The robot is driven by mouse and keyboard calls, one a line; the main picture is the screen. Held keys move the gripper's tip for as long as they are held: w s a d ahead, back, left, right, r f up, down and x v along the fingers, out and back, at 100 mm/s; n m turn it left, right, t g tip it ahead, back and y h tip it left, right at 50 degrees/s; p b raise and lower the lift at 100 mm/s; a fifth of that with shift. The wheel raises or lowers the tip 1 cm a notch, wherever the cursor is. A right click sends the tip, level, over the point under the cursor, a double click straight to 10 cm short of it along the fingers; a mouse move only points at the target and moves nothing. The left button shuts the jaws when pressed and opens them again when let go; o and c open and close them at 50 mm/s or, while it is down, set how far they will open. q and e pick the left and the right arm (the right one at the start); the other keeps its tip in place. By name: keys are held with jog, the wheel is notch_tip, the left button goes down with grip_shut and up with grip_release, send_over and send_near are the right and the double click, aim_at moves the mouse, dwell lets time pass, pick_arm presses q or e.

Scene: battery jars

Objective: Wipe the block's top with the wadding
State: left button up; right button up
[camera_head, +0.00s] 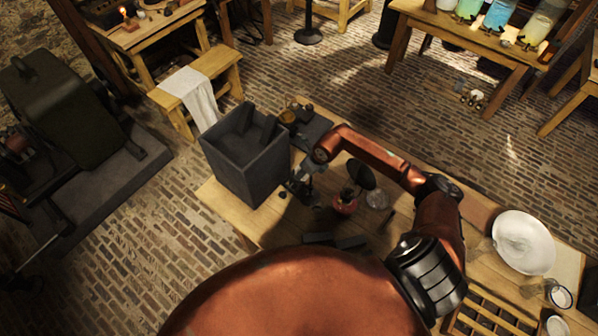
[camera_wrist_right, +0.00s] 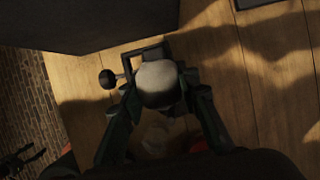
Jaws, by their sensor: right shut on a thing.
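My right gripper (camera_head: 303,186) reaches in from the right in the head view, just right of a large dark box. In the right wrist view, my right gripper (camera_wrist_right: 158,98) is shut on a pale, rounded wad, the wadding (camera_wrist_right: 158,82). Beyond the wadding is a dark frame-like piece (camera_wrist_right: 147,54), with a dark round knob (camera_wrist_right: 107,78) to its left. I cannot tell whether the wadding touches the piece, or whether that piece is the block. The gripper hides the wadding in the head view.
The dark box (camera_head: 240,170) stands at the table's (camera_head: 222,198) left end; its wall (camera_wrist_right: 70,18) shows in the wrist view. A red-based item (camera_head: 345,203) and a glass piece (camera_head: 377,199) stand right of the gripper. A white bowl (camera_head: 523,243) stands far right.

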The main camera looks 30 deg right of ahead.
aim_at(298, 167)
jog(key=r, duration=0.1)
jog(key=r+p, duration=0.1)
jog(key=r, duration=0.2)
jog(key=shift+w+a+r+p, duration=0.2)
jog(key=shift+w+a+p, duration=0.1)
jog(key=shift+w, duration=0.05)
jog(key=shift+r, duration=0.4)
jog(key=shift+r+p, duration=0.4)
jog(key=shift+r, duration=0.3)
jog(key=shift+s+r+p, duration=0.15)
jog(key=shift+r+p, duration=0.25)
jog(key=shift+r, duration=0.2)
pick_arm(q)
jog(key=w+r, duration=0.1)
jog(key=r, duration=0.1)
jog(key=w+r, duration=0.1)
jog(key=shift+w+d+r, duration=0.1)
jog(key=shift+r, duration=0.3)
jog(key=shift+w, duration=0.1)
